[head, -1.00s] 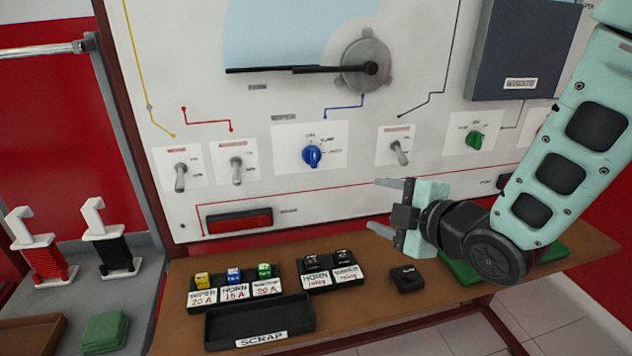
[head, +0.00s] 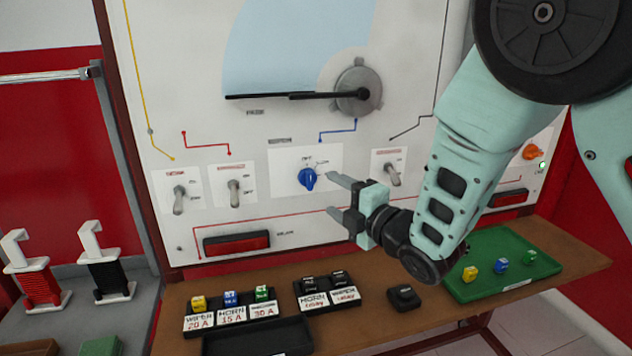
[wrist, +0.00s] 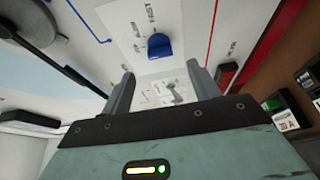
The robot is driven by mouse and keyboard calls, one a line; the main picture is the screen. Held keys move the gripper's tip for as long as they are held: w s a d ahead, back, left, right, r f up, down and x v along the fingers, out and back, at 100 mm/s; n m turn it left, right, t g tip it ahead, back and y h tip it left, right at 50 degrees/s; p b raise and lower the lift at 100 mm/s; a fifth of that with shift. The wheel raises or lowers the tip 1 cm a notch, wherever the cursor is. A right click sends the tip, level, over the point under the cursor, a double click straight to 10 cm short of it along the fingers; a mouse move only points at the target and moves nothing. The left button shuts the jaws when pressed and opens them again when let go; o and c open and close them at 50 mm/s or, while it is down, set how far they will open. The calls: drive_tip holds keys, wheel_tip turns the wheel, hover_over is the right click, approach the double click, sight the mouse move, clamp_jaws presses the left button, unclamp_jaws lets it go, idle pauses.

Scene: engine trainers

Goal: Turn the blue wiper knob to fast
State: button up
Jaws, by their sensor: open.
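The blue wiper knob (head: 307,179) sits on a white plate (head: 279,160) on the upright panel, below the wiper arm. In the wrist view the blue knob (wrist: 159,46) is ahead of the fingers, with the word FAST printed beyond it. My gripper (head: 335,188) is open and empty, to the right of the knob in the head view, with its fingers pointing left. In the wrist view the gap between the fingertips (wrist: 160,82) is clear and the knob lies beyond it, apart from both fingers. The knob's exact pointer setting is hard to read.
Toggle switches (head: 179,197) flank the knob, one (head: 391,173) just behind my gripper. The black wiper arm (head: 290,96) is above. Below, a wooden shelf (head: 390,325) holds fuse and relay holders, a black tray (head: 258,338) and a green tray (head: 540,277).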

sight(312, 182)
drive_tip(key=x, duration=0.7)
drive_tip(key=shift+w+p, duration=0.1)
drive_tip(key=shift+p, duration=0.3)
drive_tip(key=c, duration=1)
